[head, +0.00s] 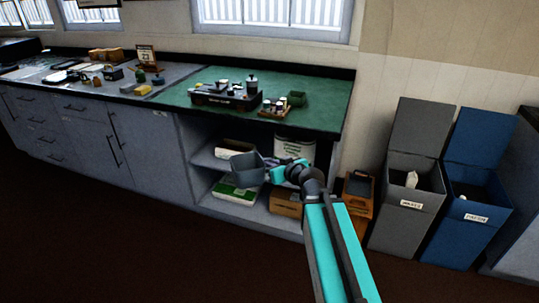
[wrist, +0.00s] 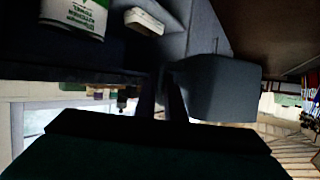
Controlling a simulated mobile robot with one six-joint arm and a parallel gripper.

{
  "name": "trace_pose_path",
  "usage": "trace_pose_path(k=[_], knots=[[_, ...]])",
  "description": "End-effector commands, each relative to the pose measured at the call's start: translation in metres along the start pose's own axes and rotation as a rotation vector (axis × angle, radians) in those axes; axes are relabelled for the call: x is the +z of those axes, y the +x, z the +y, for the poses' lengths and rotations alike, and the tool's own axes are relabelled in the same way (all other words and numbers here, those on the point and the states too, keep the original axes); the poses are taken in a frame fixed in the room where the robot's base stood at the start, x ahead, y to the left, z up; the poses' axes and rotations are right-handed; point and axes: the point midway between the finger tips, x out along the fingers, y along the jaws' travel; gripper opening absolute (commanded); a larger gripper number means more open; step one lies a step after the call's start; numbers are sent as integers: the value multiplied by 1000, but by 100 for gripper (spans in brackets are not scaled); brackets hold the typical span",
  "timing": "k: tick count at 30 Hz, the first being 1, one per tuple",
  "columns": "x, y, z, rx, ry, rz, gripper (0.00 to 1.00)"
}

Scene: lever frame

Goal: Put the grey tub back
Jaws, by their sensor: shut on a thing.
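The grey tub (head: 247,169) is in front of the open shelves under the green-topped counter. It is off the floor at my gripper (head: 270,170), which is shut on its right side. In the wrist view the tub (wrist: 222,88) fills the centre right, and the gripper fingers (wrist: 167,95) meet at its edge. The open shelf unit (head: 205,155) has an upper and a lower shelf. The head view does not clearly show whether the tub touches a shelf edge.
A white bucket with green print (head: 295,149) and a pale box (head: 235,147) are on the upper shelf. A green-and-white box (head: 235,192) and a cardboard box (head: 287,203) are below. A grey bin (head: 408,190) and a blue bin (head: 470,205), lids raised, stand right.

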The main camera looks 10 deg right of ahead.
Motion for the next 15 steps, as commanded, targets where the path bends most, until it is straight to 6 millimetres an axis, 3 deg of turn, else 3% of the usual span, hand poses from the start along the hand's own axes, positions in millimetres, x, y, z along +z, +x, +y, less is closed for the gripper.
trace_pose_path(k=[8,15], knots=[[45,-5,-6,-149,-52,2,0],[87,-25,-26,-346,-135,10,0]])
